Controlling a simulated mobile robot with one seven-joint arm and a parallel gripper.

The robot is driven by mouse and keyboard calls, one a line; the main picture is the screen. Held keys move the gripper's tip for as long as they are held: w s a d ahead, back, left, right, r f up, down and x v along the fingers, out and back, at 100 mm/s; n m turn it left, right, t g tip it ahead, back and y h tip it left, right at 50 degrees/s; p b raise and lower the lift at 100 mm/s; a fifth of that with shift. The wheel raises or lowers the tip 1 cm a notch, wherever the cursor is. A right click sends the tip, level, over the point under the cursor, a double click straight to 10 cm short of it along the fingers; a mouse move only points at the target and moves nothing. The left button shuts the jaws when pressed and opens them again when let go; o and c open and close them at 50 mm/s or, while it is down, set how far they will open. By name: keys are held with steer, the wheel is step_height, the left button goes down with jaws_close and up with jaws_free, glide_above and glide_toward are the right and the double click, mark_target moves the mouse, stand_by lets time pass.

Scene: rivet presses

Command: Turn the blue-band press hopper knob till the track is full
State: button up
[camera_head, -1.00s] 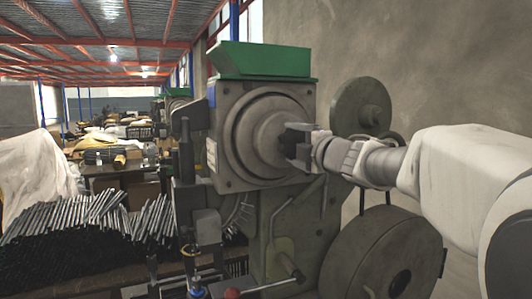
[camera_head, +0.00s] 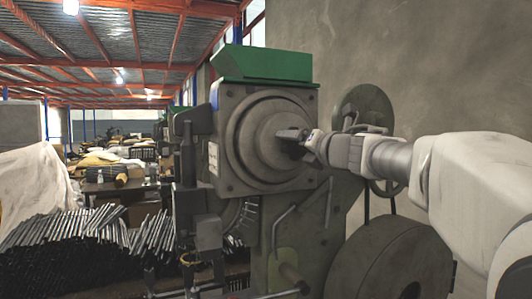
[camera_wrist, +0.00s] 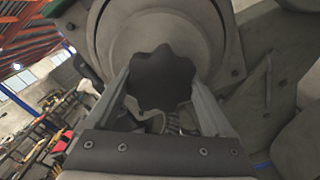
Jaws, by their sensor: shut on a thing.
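A grey press (camera_head: 228,175) with a green hopper (camera_head: 262,65) on top stands in the middle of the head view. A large ringed round face (camera_head: 250,135) is on its front. My gripper (camera_head: 297,138) reaches in from the right to the centre of this face. In the wrist view, a dark lobed knob (camera_wrist: 160,72) sits between the two fingers of my gripper (camera_wrist: 158,88), which are shut on it. In the head view the gripper hides the knob.
A large flywheel (camera_head: 385,265) and a smaller wheel (camera_head: 368,105) stand right of the press, under and behind my arm. Many dark rods (camera_head: 60,235) lie piled at the left. A plain wall (camera_head: 420,60) is behind.

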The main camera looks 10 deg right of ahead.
steer(key=shift+f+n+b, duration=0.1)
steer(key=shift+n+b, duration=0.65)
steer(key=shift+n, duration=0.95)
steer(key=o, duration=1.1)
steer(key=v, duration=1.7)
steer(key=shift+s, duration=0.2)
